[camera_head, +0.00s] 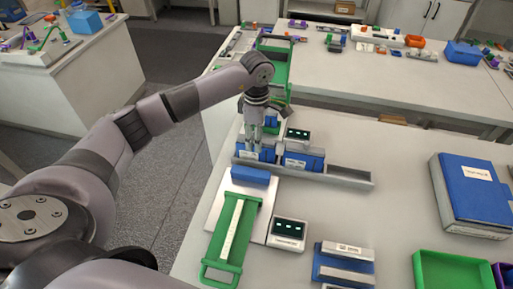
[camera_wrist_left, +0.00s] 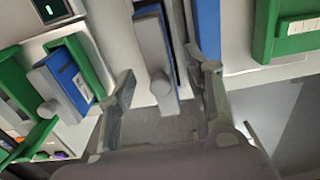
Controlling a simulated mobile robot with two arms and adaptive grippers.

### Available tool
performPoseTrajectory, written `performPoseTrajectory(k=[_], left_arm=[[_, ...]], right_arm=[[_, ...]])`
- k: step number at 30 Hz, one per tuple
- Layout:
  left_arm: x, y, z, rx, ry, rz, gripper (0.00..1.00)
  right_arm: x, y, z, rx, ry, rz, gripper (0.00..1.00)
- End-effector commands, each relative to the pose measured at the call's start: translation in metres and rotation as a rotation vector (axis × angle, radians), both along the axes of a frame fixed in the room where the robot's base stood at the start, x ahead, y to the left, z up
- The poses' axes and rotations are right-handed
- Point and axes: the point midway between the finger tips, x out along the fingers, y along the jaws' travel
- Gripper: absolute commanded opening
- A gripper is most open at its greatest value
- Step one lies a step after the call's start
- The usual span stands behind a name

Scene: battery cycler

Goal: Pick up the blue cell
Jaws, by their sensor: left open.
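Several blue blocks stand on the near table, and I cannot tell for sure which is the blue cell. In the head view one blue block (camera_head: 264,155) sits in the metal rail beneath my left gripper (camera_head: 252,147); a second one (camera_head: 304,159) stands to its right. My left gripper points down, open. In the left wrist view its two fingers (camera_wrist_left: 165,78) are apart, with a grey-and-blue block (camera_wrist_left: 153,45) between and beyond them; contact cannot be told. My right gripper is not in view.
A green tray with a white strip (camera_head: 233,230) lies in front, beside a small display (camera_head: 288,231). The metal rail (camera_head: 347,177) extends right. A blue binder (camera_head: 475,189) and green bin (camera_head: 455,271) stand at right. The table between rail and binder is clear.

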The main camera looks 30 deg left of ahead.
Motion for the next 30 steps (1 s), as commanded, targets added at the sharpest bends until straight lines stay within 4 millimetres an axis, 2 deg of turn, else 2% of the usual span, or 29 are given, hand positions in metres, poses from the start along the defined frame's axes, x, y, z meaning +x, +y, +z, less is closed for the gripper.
performPoseTrajectory(k=[4,10,15,22,30], left_arm=[[0.000,0.000,-0.007,0.000,0.002,0.001,0.47],[0.000,0.000,-0.034,0.000,0.005,0.002,0.47],[0.001,0.000,-0.053,0.000,0.000,0.001,0.47],[0.001,0.001,-0.055,0.000,-0.001,0.001,0.47],[0.001,0.001,-0.055,0.000,-0.001,0.001,0.29]], right_arm=[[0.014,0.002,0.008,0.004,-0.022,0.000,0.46],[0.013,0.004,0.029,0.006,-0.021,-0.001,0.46],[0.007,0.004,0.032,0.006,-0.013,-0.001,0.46],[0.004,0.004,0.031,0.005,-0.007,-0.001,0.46],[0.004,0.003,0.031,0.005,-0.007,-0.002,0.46]])
